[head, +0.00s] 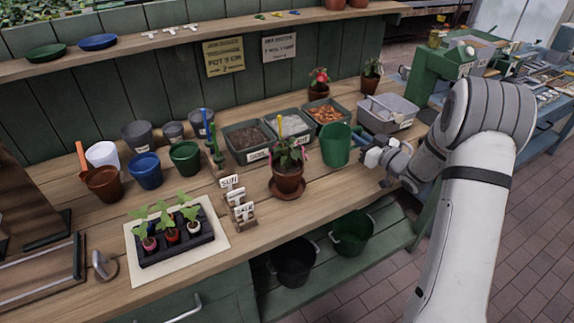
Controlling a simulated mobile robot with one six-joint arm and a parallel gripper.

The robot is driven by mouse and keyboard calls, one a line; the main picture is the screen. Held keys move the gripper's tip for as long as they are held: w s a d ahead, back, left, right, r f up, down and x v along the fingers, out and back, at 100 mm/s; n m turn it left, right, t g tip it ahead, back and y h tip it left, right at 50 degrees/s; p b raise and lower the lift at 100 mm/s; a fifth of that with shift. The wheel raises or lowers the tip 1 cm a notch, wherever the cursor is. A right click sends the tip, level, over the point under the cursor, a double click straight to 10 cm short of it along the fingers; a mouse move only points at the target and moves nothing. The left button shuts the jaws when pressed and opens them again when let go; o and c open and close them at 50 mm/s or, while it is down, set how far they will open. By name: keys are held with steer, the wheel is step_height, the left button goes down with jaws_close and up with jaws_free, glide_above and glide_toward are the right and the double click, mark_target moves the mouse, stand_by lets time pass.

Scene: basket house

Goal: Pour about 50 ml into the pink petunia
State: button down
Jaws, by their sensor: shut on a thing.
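My gripper (366,156) is at the right of the bench, shut on the right side of a green jug-like container (335,146). The container looks roughly upright; its contents are hidden, and I cannot tell whether it touches the bench. Just left of it, a leafy plant (289,157) with small pink bits and a yellow stake stands in a terracotta pot (288,180) on a saucer. Another potted plant (319,78) with a red-pink flower stands at the back by the wall. I cannot tell for sure which is the pink petunia.
Grey trays of soil (247,155), white grains and orange chips stand behind the container. A grey bin (362,122) is behind my gripper. Small label signs (240,204) and a seedling tray (174,246) are at the front left. Several empty pots (146,171) stand farther left.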

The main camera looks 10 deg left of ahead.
mark_target(345, 131)
steer(key=shift+s+a+r+n, duration=0.15)
steer(key=shift+a+n, duration=0.15)
steer(key=shift+n, duration=0.2)
steer(key=shift+s+a+f+n+b, duration=0.35)
steer(key=shift+a+f+n+b, duration=0.25)
steer(key=shift+f+n+b, duration=0.4)
steer(key=a+r+n, duration=0.1)
steer(key=s+a+r+n+p, duration=0.1)
steer(key=r, duration=0.1)
steer(key=a+r+h+p, duration=0.1)
steer(key=r, duration=0.1)
steer(key=shift+s+r+n, duration=0.2)
steer(key=shift+s+n, duration=0.15)
steer(key=shift+n, duration=0.05)
steer(key=shift+s+a+r+n+h+p, duration=0.2)
steer(key=shift+a+r+n, duration=0.1)
steer(key=shift+r+n, duration=0.2)
steer(key=shift+s+a+r+n+h+p, duration=0.15)
steer(key=shift+a+r+n, duration=0.15)
steer(key=shift+r+n, duration=0.25)
steer(key=shift+s+a+r+n+h+p, duration=0.1)
steer(key=shift+s+a+r+n+p, duration=0.2)
steer(key=shift+r, duration=0.35)
steer(key=shift+a+r+n, duration=0.25)
steer(key=shift+r+n, duration=0.1)
steer(key=shift+r, duration=0.05)
